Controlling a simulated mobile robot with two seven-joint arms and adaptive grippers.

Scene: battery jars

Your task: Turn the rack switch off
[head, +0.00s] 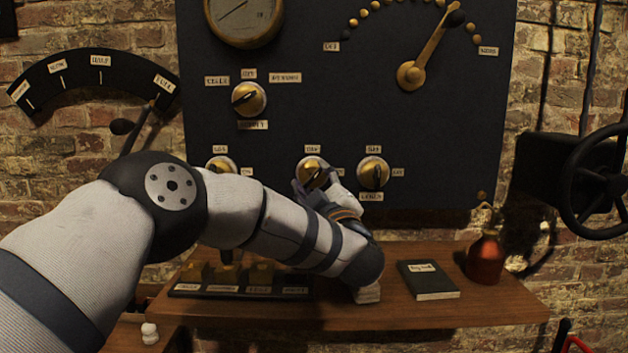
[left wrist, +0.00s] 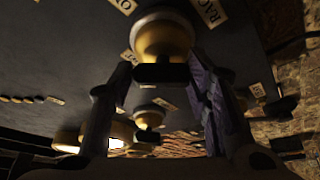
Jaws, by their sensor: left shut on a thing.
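The rack switch (head: 312,170) is the middle brass knob in the lower row on the dark panel, with a small label above it. In the left wrist view the brass knob (left wrist: 163,38) has a dark bar handle across its front and a label starting "RAC" beside it. My left gripper (head: 318,188) is at this knob, its fingertips on the handle. In the left wrist view the left gripper (left wrist: 158,76) has a finger on each side of the dark handle. My arm and hand hide part of the knob and its lower label. My right gripper is not in view.
Similar knobs (head: 373,173) sit on both sides, and another (head: 248,99) is higher up. Below is a wooden shelf (head: 420,312) with a black book (head: 428,280) and a red bottle (head: 485,258). A lever (head: 135,128) is at left, a handwheel (head: 598,180) at right.

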